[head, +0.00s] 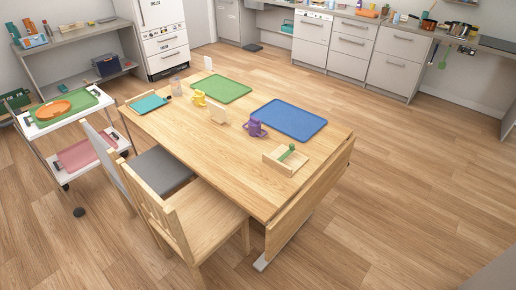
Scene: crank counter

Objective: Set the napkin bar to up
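A wooden napkin holder (274,164) stands on the near right part of the wooden table. A short green bar (286,155) with a rounded end sits in it, apparently slanting across the box toward the right. At this size I cannot tell its exact angle or whether it presses on napkins. Neither of my grippers is in view, and nothing touches the holder or the bar.
The wooden table (205,139) also holds a blue tray (290,119), a green tray (221,89), a purple mug (255,128) and a yellow mug (199,98). Floor to the right is clear.

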